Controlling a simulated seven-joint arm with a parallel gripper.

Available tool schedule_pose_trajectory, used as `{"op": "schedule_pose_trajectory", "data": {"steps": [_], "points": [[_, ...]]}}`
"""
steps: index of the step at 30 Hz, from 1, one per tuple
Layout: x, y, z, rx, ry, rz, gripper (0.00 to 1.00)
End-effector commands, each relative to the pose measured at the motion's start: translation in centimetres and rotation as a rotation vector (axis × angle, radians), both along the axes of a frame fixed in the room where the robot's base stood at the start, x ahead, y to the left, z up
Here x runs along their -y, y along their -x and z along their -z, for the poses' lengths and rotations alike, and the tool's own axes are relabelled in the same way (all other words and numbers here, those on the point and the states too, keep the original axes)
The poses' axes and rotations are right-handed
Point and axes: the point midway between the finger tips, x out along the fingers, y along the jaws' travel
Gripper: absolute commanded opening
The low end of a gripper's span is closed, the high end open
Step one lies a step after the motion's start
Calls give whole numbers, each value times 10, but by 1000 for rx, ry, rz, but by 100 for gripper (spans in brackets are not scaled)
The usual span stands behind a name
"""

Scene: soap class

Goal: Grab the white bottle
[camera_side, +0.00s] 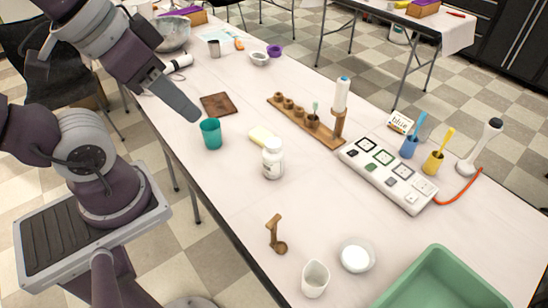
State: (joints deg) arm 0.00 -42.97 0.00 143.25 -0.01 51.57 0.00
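A white bottle with a white cap (272,160) stands upright near the middle of the table. Another slim white bottle or tube with a blue top (342,95) stands upright at the end of a wooden rack. My gripper (188,108) hangs at the upper left, angled down toward a teal cup. It is left of the white bottle and higher in the picture, apart from it. I see the gripper edge-on as a grey end, so its finger gap is hidden. I see nothing held in it.
The teal cup (211,134) and a pale yellow soap-like block (262,136) are close to the bottle. The wooden rack (296,118) and a white panel (388,174) are to the right. A green tub (437,256) is at lower right.

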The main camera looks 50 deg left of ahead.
Motion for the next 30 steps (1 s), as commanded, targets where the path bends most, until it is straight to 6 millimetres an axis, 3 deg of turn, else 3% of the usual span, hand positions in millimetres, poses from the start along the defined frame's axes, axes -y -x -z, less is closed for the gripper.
{"op": "schedule_pose_trajectory", "data": {"steps": [4, 10, 20, 23, 27, 30], "points": [[0, 0, 0, 0, 0, 0, 40], [0, 0, 0, 0, 0, 0, 80], [-2, 0, 3, -24, -13, 5, 81], [-15, 0, 25, -180, -105, 46, 81], [-56, -3, 69, -522, -405, 179, 81], [-87, -15, 90, -717, -674, 306, 81]]}}
